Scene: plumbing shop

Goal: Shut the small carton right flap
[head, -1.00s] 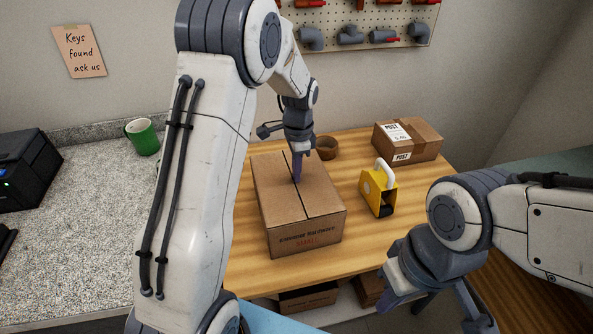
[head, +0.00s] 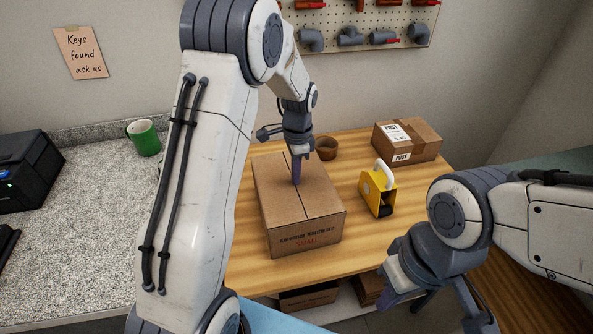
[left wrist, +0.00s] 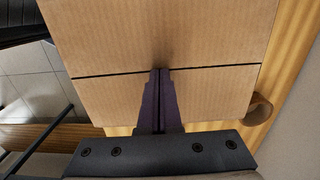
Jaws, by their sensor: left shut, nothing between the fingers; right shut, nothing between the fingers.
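The small carton (head: 312,232) stands on the wooden table with its top flaps lying flat and a thin dark seam between them. The right flap (head: 318,192) looks level with the left flap (head: 270,187). My left gripper (head: 297,183) is shut and points down, its tips at the carton top close to the seam. In the left wrist view the shut fingers (left wrist: 159,75) reach past the seam onto one flap (left wrist: 165,35); I cannot tell whether they touch it. My right gripper (head: 428,312) is low at the front right, away from the carton, shut and empty.
A yellow tape dispenser (head: 372,192) with a white handle stands right of the carton. A green mug (head: 146,140) stands on the speckled counter. The table is bare between carton and dispenser.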

